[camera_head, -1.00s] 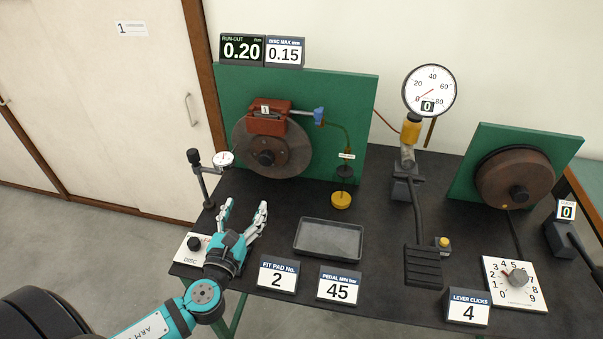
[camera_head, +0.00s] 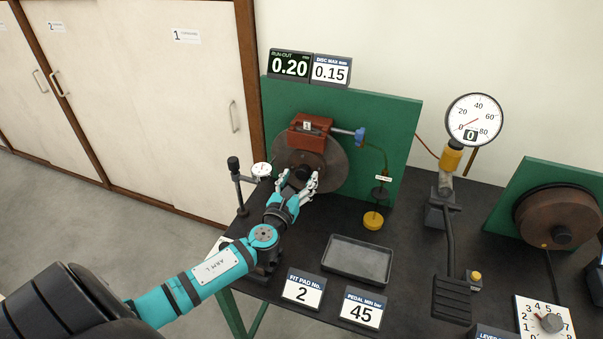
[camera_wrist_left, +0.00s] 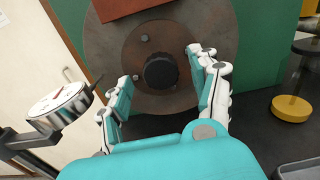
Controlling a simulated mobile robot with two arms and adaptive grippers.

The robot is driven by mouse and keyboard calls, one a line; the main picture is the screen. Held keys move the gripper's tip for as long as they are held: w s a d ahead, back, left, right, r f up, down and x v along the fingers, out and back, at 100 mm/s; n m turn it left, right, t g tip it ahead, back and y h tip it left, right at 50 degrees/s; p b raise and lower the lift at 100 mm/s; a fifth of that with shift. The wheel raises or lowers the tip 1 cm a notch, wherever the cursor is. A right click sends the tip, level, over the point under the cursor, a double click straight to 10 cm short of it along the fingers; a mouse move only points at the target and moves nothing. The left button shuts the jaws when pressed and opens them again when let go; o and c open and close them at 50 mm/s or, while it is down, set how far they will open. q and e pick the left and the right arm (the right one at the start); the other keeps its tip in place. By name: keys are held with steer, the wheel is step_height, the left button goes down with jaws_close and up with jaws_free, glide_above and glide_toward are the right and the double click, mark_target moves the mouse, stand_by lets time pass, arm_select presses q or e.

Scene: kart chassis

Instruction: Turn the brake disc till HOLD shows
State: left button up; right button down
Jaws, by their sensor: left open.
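The brake disc (camera_head: 334,171) is a grey-brown plate standing upright on the green board, with a red caliper (camera_head: 309,133) over its top. In the left wrist view the disc (camera_wrist_left: 224,22) shows its dark centre hub (camera_wrist_left: 160,72) and bolts. My left gripper (camera_head: 298,178) is open in front of the lower disc. In the left wrist view its two fingers (camera_wrist_left: 163,85) are spread to either side of the hub, and I cannot tell whether they touch the disc. The run-out display (camera_head: 289,67) reads 0.20, and the disc max card (camera_head: 331,71) reads 0.15. No HOLD is visible. My right gripper is not in view.
A dial gauge (camera_head: 262,170) on a stand is left of the disc, close to my left gripper. An empty grey tray (camera_head: 358,260) and cards lie in front. A pedal (camera_head: 452,297) stands further right.

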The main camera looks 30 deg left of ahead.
arm_select(q)
steer(key=shift+x, duration=1.05)
jaws_close()
